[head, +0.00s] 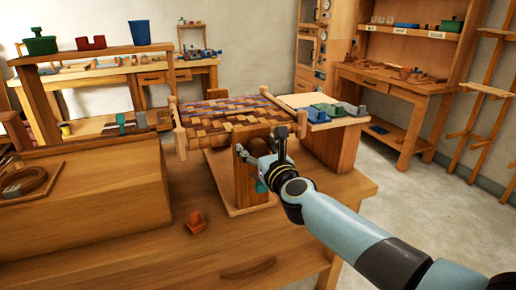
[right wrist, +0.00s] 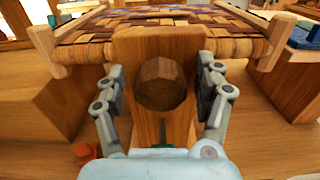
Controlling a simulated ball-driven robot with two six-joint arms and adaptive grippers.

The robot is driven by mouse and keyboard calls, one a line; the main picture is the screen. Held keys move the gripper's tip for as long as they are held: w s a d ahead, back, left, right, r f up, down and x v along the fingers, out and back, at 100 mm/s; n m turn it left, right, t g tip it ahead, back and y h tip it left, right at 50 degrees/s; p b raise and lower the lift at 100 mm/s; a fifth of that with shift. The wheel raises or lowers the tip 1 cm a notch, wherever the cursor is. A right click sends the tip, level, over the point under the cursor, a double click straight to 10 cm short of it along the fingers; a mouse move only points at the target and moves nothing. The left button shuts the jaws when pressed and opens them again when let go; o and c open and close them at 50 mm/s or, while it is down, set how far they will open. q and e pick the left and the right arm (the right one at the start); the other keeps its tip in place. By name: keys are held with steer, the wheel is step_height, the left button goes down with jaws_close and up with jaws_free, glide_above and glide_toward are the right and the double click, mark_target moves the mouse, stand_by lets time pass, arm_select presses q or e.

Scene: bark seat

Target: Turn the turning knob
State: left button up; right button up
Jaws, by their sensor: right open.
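The turning knob (right wrist: 161,84) is a dark brown, faceted wooden knob on the face of an upright wooden board (right wrist: 158,42). In the head view the board (head: 243,182) stands on a flat wooden base, and the knob is largely hidden by my right gripper. My right gripper (head: 262,158) is in front of the board. In the right wrist view my right gripper (right wrist: 162,76) is open, one finger on each side of the knob, with a visible gap on both sides. My left gripper is in neither view.
A woven bark seat (head: 230,118) in a wooden frame lies just behind the board. A small orange piece (head: 196,222) sits on the bench (head: 150,245) front left. Coloured blocks (head: 330,110) stand on a wooden stand at right. A wooden box (head: 90,200) fills the left.

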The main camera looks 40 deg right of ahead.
steer(key=shift+c, duration=1.6)
steer(key=c, duration=0.9)
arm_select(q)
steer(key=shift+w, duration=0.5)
arm_select(e)
steer(key=shift+o, duration=0.2)
